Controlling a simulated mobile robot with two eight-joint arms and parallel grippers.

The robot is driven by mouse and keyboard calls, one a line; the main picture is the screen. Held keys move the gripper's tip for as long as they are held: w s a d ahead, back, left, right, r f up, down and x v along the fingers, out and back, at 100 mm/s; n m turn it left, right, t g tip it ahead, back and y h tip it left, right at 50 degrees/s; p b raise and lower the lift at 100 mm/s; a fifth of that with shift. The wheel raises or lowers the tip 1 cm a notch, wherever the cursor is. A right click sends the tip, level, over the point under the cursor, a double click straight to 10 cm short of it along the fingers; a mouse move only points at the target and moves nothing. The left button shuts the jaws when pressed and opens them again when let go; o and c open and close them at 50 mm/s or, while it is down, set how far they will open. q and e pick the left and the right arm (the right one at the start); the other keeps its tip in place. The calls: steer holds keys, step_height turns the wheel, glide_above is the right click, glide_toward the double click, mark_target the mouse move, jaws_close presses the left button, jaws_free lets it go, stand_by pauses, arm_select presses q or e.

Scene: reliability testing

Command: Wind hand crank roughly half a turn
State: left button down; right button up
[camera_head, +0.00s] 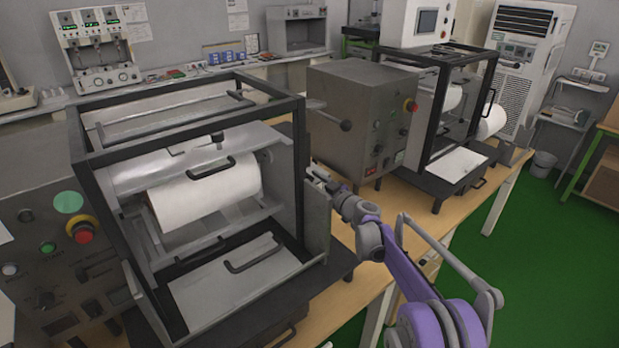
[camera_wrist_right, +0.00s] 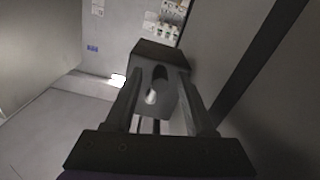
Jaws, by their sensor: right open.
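A crank-like arm with a dark round knob (camera_head: 345,125) shows in the head view, beside the near machine's upper right side and in front of a grey control box; what it is mounted on is unclear. My right gripper (camera_head: 322,180) is low at the near machine's right side panel, below and apart from that knob. In the right wrist view its two fingers (camera_wrist_right: 160,80) stand apart. A dark rounded shape with a bright tip (camera_wrist_right: 151,96) shows between them; I cannot tell whether it is the crank. My left gripper is not in view.
The near machine (camera_head: 90,155) has a black frame and a white roll (camera_head: 205,195). The grey control box (camera_head: 350,155) and a second framed machine (camera_head: 437,150) stand behind on the wooden bench. A red button (camera_head: 83,232) is at the left.

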steer(key=shift+w+a, duration=0.4)
steer(key=shift+w, duration=0.1)
jaws_close()
